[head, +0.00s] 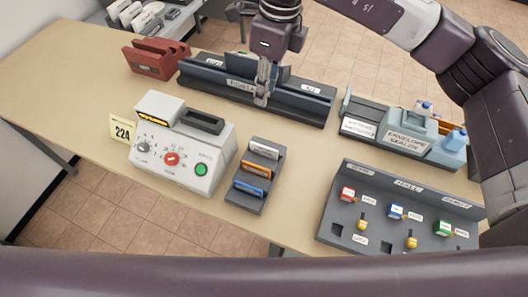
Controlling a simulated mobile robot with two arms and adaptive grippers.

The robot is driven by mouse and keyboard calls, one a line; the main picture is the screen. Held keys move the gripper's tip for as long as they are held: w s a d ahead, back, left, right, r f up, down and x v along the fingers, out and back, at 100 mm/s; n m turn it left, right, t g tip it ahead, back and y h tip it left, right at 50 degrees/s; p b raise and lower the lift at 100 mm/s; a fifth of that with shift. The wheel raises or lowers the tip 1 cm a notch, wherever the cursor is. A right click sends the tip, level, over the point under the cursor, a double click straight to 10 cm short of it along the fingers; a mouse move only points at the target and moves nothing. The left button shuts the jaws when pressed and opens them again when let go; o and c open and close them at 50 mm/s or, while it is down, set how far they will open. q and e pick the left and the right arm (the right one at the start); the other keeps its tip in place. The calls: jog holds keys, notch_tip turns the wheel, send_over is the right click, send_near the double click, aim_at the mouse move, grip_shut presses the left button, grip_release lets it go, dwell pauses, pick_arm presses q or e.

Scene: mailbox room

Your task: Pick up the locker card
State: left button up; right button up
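A small dark stepped holder (240,203) stands on the table at the middle. It holds a white card (264,150), an orange card (257,170) and a blue card (249,188) in separate slots. Their print is too small to read, so I cannot tell which is the locker card. A pale yellow card marked 224 (122,130) stands left of the white machine. My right gripper (261,100) points down in front of the long dark rack, behind and apart from the card holder. Its fingers look close together, but any gap is unclear. My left gripper is out of view.
A white machine (210,155) with a red knob and green button stands left of the holder. The long dark rack (215,82) and a red-brown holder (155,58) are behind. An envelope sealer (408,139) and a grey key board (385,222) stand right.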

notch_tip(320, 180, down, 3)
jog(key=b, duration=1.5)
send_over(264, 147)
jog(key=f, duration=1.2)
jog(key=shift+w+d+f, duration=0.1)
jog(key=shift+d+f, duration=0.1)
jog(key=shift+f, duration=0.75)
jog(key=f+p, duration=0.1)
jog(key=f, duration=0.2)
jog(key=f+p, duration=0.2)
jog(key=f, duration=0.1)
jog(key=shift+a+f, duration=0.2)
jog(key=shift+f, duration=0.15)
jog(key=shift+f+b, duration=0.2)
jog(key=shift+b, duration=0.15)
jog(key=shift+c, duration=0.3)
grip_shut()
